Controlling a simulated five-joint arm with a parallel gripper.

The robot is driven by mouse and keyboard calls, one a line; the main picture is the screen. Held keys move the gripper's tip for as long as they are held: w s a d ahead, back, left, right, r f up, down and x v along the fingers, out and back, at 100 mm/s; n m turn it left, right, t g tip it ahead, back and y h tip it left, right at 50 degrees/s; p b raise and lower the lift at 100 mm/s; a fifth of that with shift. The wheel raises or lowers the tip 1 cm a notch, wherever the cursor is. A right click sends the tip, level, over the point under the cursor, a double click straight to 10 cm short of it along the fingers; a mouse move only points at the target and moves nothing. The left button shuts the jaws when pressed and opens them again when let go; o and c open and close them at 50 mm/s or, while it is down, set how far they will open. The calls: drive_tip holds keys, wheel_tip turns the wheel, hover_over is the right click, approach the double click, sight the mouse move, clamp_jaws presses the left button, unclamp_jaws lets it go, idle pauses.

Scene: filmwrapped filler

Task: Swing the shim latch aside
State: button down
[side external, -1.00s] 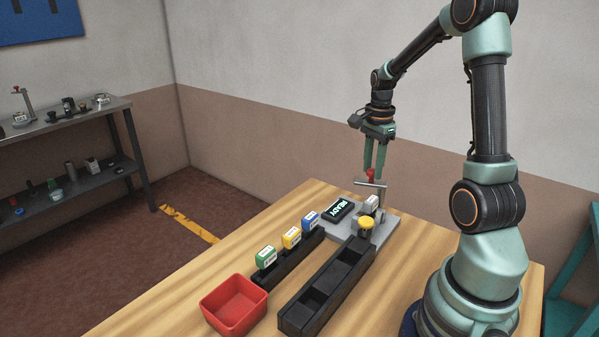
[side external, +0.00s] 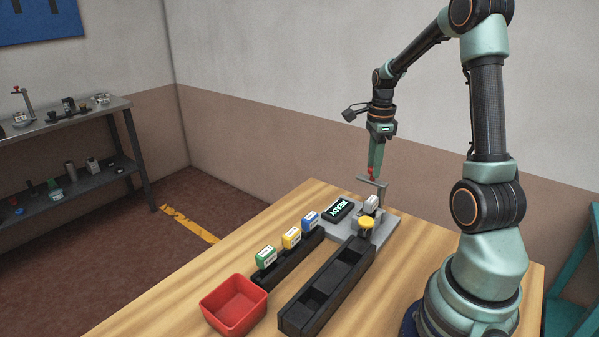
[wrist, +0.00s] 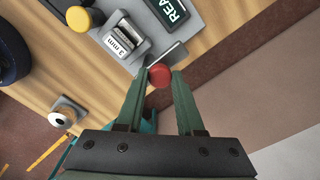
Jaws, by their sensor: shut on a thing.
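The shim latch is a thin grey bar (side external: 379,182) on a post at the back of the grey fixture plate (side external: 390,229), with a red knob (side external: 371,173) on its end. The bar also shows in the wrist view (wrist: 171,53). My gripper (side external: 373,170) is shut on the red knob, which sits between its fingertips in the wrist view (wrist: 159,76). The bar points away from the post, slanted in the side view. A grey block labelled "3 mm" (wrist: 124,38) stands on the plate near the latch.
A "READY" display (side external: 337,209) and a yellow knob (side external: 366,222) are close by. A black channel (side external: 327,288), a rack with blue, yellow and green blocks (side external: 291,237) and a red bin (side external: 234,305) stand in front. Bare table lies to the right of the plate.

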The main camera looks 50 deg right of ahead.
drive_tip(key=shift+d, duration=0.1)
drive_tip(key=c, duration=0.5)
unclamp_jaws()
drive_tip(key=shift+c, duration=0.2)
drive_tip(key=shift+r, duration=0.15)
wheel_tip(320, 180, up, 12)
drive_tip(key=s+a+f+n+t, duration=0.1)
drive_tip(key=a+n+t, duration=0.4)
drive_tip(key=a+n, duration=2.2)
drive_tip(key=shift+s+a+t, duration=0.25)
drive_tip(key=shift+t, duration=0.05)
